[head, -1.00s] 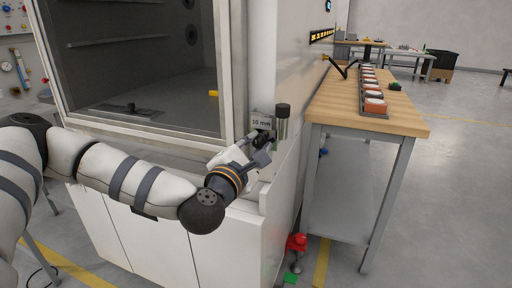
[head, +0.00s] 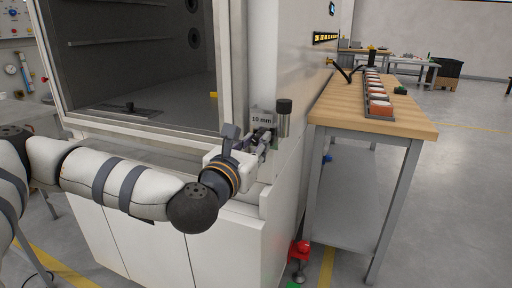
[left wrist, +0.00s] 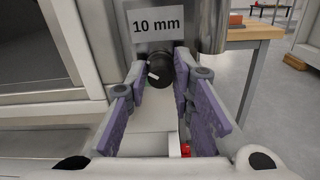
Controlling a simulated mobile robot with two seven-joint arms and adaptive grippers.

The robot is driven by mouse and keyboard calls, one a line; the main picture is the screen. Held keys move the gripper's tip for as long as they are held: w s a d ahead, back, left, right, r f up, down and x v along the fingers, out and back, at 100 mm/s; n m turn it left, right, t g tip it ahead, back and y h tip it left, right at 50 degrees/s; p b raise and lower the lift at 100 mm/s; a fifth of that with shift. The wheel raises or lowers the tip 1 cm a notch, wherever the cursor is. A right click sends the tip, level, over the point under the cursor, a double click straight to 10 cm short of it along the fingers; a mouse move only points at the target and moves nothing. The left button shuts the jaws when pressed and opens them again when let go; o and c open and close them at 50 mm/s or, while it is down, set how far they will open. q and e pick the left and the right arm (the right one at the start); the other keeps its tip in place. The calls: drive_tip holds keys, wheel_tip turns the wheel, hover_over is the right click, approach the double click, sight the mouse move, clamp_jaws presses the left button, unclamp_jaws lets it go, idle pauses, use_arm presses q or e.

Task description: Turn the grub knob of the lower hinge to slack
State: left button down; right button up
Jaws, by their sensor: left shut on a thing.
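The grub knob (left wrist: 160,70) is black and round with a white pointer mark, and it sits under a "10 mm" label (left wrist: 157,25) on the lower hinge block. In the left wrist view the white mark points toward the lower left. My left gripper (left wrist: 161,80) has one purple-padded finger on each side of the knob and is shut on it. In the head view my left gripper (head: 264,138) reaches the hinge below the label, and the fingers mostly hide the knob. The dark-capped hinge cylinder (head: 284,120) stands just right of the label. My right gripper is not in view.
The white cabinet with a glass-fronted chamber (head: 150,70) fills the left. A wooden-topped bench (head: 340,105) with a row of red-and-white items (head: 376,92) stands close on the right. A red foot-like part (head: 301,248) is low on the floor by the cabinet.

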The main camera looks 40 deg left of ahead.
use_arm(q)
drive_tip(key=shift+n, duration=0.5)
drive_tip(key=c, duration=1.4)
unclamp_jaws()
drive_tip(key=shift+o, duration=0.2)
